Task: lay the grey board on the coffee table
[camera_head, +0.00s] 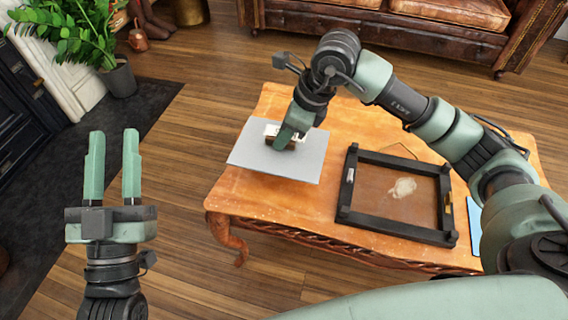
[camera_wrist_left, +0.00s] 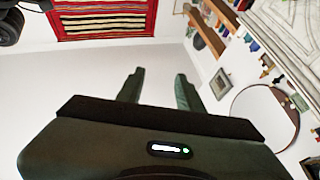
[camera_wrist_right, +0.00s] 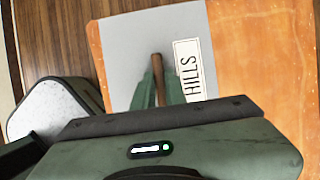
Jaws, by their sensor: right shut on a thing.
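The grey board (camera_head: 257,158) is a flat light-grey sheet over the far-left part of the orange wooden coffee table (camera_head: 250,195). It lies flat or nearly so; I cannot tell whether it touches the tabletop. My left gripper (camera_head: 113,160) is open and empty, left of the table.
A black-framed tray (camera_head: 349,215) with a pale patch inside lies right of the board. A blue item (camera_head: 474,225) lies at the table's right, partly behind my arm. A potted plant (camera_head: 120,78) stands at back left, a leather sofa (camera_head: 400,20) behind.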

